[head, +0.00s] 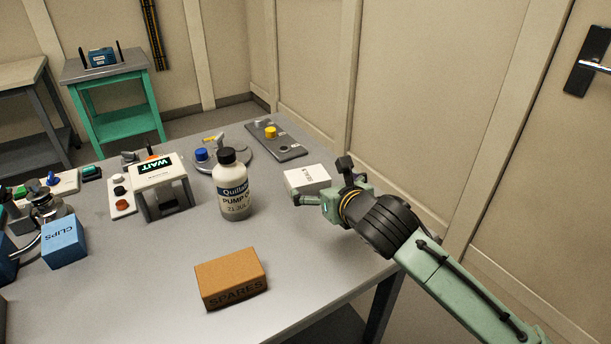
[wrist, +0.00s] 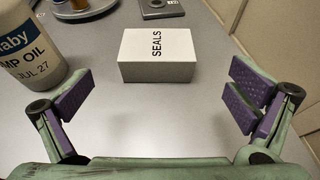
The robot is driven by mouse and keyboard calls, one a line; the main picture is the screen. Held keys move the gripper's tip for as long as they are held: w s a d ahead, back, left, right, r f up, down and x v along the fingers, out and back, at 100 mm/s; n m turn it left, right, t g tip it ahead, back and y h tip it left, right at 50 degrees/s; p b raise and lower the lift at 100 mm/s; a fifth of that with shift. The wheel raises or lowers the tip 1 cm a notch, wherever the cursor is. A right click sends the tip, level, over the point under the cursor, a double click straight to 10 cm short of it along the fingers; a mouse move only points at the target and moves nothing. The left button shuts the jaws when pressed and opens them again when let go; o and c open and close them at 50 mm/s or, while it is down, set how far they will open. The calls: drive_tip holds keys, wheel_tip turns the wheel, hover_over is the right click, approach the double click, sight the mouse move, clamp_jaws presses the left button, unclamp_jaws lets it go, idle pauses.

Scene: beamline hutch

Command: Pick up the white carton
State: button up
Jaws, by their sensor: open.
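The white carton (head: 307,179) stands on the grey table near its right edge in the head view. In the wrist view the white carton (wrist: 157,58) lies ahead of my gripper, roughly centred between the fingers, with "SEALS" printed on its top. My gripper (head: 328,184) is at the carton's near right side in the head view and hides part of it. In the wrist view my gripper (wrist: 160,102) is open and empty, its purple pads wide apart. The carton is beyond the fingertips, with bare table between.
The pump oil bottle (head: 235,186) stands left of the carton; it also shows close to the left finger in the wrist view (wrist: 28,50). An orange SPARES box (head: 232,279) lies nearer the front. A wall (head: 430,110) rises beyond the table's right edge.

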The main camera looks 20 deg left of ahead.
sight(308, 176)
drive_tip(key=p+x, duration=0.1)
drive_tip(key=x, duration=0.3)
drive_tip(key=shift+w+a, duration=0.15)
drive_tip(key=shift+a, duration=0.1)
drive_tip(key=p+x, duration=0.3)
drive_tip(key=x, duration=0.2)
drive_tip(key=shift+a+r, duration=0.1)
drive_tip(key=shift+a, duration=0.05)
drive_tip(key=shift+w+a, duration=0.1)
drive_tip(key=shift+c, duration=0.5)
drive_tip(key=c, duration=1)
